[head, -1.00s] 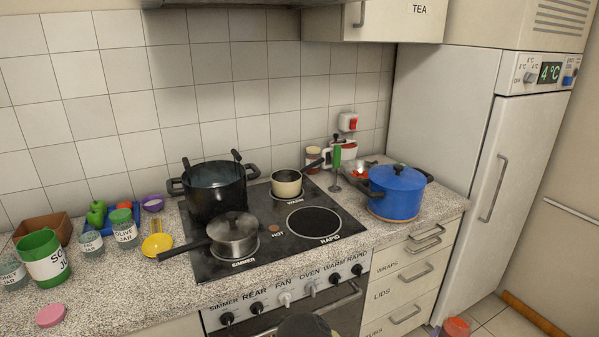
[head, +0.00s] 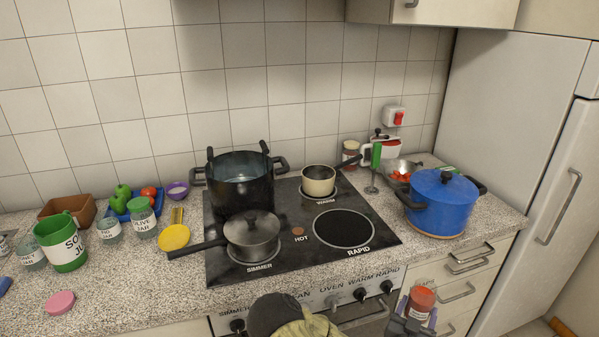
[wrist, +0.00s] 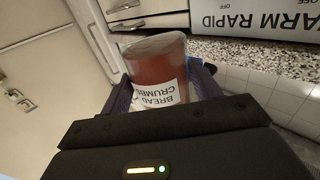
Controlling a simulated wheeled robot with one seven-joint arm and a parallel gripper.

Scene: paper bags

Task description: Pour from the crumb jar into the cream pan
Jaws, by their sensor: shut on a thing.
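My gripper (head: 412,316) is shut on the crumb jar (head: 421,300), a jar with a red-orange top and a white label, low in front of the drawers at the right of the oven. In the wrist view the jar (wrist: 155,68) sits between the fingers, and its label reads "BREAD CRUMBS". The cream pan (head: 319,181) is a small cream-coloured saucepan with a dark handle. It stands on the back right ring, marked WARM, well behind and left of my gripper. I see no lid on the pan, and cannot tell what is inside it.
A black pot (head: 240,181) and a lidded grey pan (head: 252,236) fill the left rings. The front right ring (head: 344,229) is bare. Jars, including a green jar (head: 62,243), stand left.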

